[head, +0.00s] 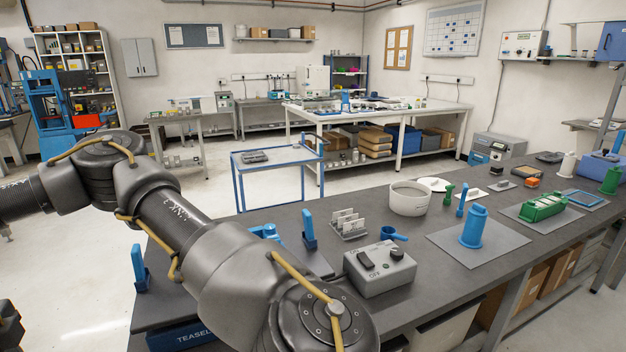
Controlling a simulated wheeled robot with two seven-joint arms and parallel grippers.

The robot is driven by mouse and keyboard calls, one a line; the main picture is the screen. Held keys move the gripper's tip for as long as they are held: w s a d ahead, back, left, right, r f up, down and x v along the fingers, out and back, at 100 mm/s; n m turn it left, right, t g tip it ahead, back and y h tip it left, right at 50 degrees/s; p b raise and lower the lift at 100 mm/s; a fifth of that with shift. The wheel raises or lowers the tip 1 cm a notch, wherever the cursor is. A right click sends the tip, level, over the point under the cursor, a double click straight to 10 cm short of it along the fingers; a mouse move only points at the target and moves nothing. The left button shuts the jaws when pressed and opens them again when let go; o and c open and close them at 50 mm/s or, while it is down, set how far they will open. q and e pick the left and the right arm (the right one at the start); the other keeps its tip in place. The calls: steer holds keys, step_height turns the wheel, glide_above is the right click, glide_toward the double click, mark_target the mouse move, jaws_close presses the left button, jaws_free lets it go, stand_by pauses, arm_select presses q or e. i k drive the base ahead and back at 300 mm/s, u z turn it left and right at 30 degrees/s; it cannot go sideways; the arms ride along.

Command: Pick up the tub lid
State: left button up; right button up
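A white round lid (436,184) lies flat on the dark bench, just behind and to the right of an open off-white tub (409,200). The tub hides a little of the lid's left edge, or the two are very close; I cannot tell if they touch. My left arm crosses the picture from the left to the bottom middle, in front of the bench. Its gripper is out of the frame. My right gripper is not in view.
A grey switch box (380,268), a blue scoop (394,234) and a white rack (348,224) stand on the near side of the tub. Green (449,194) and blue (462,199) upright pieces stand right of it. A blue cylinder (473,228) stands on a grey mat (505,250).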

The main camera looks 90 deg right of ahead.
mark_target(436, 184)
steer(key=i, duration=2.8)
steer(key=z, duration=2.4)
steer(key=i, duration=3.25)
steer(key=z, duration=2.2)
steer(key=i, duration=1)
steer(key=u, duration=0.05)
